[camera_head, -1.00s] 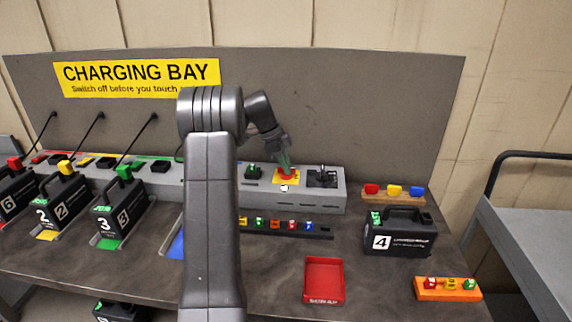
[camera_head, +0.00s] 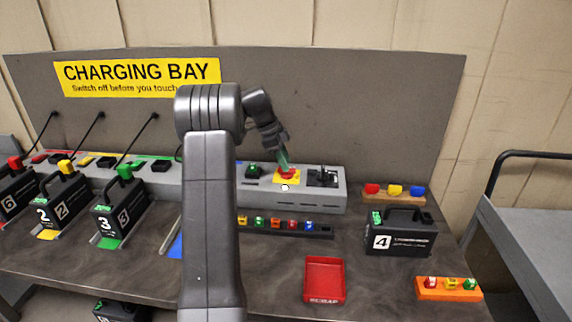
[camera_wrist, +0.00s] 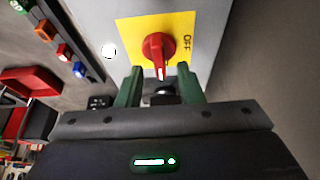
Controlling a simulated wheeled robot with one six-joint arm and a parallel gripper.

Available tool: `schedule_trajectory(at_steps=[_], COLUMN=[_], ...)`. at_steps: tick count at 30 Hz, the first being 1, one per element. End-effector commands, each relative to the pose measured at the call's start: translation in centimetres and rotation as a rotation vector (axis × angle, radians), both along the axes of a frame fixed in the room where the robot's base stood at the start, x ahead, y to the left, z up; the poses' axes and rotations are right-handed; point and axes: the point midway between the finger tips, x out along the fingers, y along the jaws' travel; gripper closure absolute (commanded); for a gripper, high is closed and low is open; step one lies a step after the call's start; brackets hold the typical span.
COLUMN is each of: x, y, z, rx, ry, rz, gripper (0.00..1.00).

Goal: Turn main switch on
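The main switch is a red rotary knob (camera_wrist: 158,47) on a yellow plate (camera_wrist: 184,24) marked OFF at its right in the wrist view. The knob's pointer with a white mark points toward my gripper, not at the OFF word. In the head view the red knob (camera_head: 288,172) sits on the grey charging housing (camera_head: 322,197). My gripper (camera_wrist: 162,82) has its two green fingers apart, with the knob's pointer end near the gap between them. Whether the fingers touch the knob cannot be told. In the head view my gripper (camera_head: 284,160) is right above the knob.
A black socket-like unit (camera_head: 322,177) stands right of the switch, and a dark green-topped button (camera_head: 254,170) left of it. A rack of coloured pieces (camera_head: 300,229) runs in front. A red scrap tray (camera_head: 324,280) and battery 4 (camera_head: 400,235) stand on the bench.

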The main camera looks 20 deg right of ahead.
Motion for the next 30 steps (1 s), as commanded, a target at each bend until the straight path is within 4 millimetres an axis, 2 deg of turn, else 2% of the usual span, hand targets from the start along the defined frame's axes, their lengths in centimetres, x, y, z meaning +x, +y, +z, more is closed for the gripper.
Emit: schedule_trajectory(at_steps=[9,15,21,30], x=[1.6,2.3,2.5,2.5], y=[2.4,3.4,3.9,3.9], z=[6.8,9.9,11.1,11.1], rx=[-0.002,-0.001,0.000,0.000], ry=[-0.004,-0.003,-0.001,-0.001], rz=[0.002,0.001,0.000,0.000], gripper=[0.66,0.66,0.66,0.66])
